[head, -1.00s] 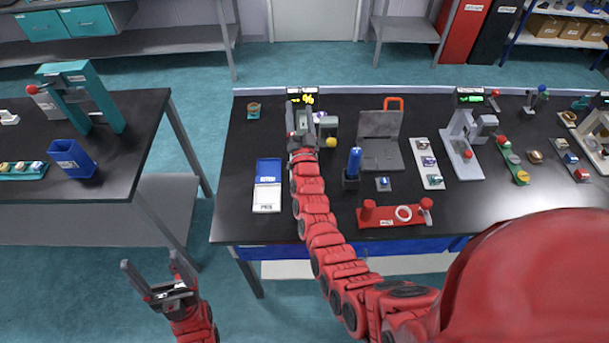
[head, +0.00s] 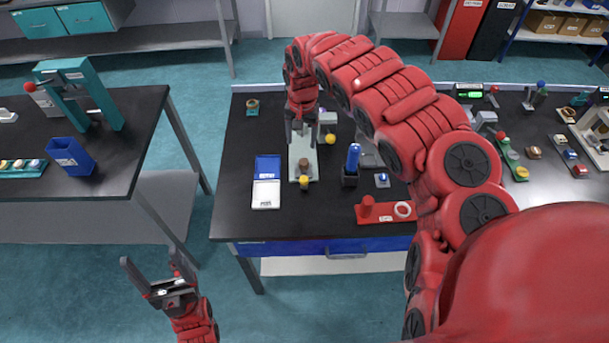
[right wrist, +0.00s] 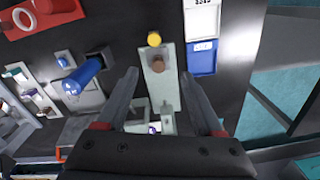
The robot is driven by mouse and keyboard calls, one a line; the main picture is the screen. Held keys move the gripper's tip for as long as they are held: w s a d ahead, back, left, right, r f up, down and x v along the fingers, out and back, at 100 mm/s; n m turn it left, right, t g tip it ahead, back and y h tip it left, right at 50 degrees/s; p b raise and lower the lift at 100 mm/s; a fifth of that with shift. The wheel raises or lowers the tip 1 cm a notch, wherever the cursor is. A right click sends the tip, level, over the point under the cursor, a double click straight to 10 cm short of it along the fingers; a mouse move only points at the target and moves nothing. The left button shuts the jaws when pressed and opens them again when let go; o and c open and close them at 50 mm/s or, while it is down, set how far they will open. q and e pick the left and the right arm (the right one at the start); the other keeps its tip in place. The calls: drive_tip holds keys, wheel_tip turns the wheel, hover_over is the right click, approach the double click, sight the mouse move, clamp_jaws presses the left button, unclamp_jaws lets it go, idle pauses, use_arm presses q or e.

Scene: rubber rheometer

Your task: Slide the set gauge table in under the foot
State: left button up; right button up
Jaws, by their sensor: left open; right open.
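The gauge (head: 295,165) is a pale narrow plate on the table, with a brown round piece (head: 303,163) on it and a yellow knob (head: 304,181) at its near end. It also shows in the right wrist view, where the plate (right wrist: 168,84) lies between my fingers, with the brown piece (right wrist: 158,64) and yellow knob (right wrist: 153,40) beyond the fingertips. My right gripper (head: 302,130) is open and empty above the gauge's far part. The foot is hidden or too small to tell. My left gripper (head: 150,270) is open and empty, off the table's front left.
A blue and white box (head: 266,195) lies left of the gauge. A blue-handled tool in a dark holder (head: 350,178) stands to its right. A red stand (head: 385,211) is near the front edge. A grey block with a yellow knob (head: 330,139) is close on the right.

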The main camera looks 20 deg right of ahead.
drive_tip(key=s, duration=0.1)
drive_tip(key=b, duration=0.8)
hover_over(304, 177)
drive_tip(key=f, duration=1)
drive_tip(key=shift+s, duration=0.2)
wheel_tip(304, 177, down, 5)
drive_tip(key=p, duration=0.3)
drive_tip(key=shift+f, duration=0.2)
drive_tip(key=shift+f+p, duration=0.3)
drive_tip(key=shift+f, duration=0.6)
clamp_jaws()
drive_tip(key=shift+w, duration=0.1)
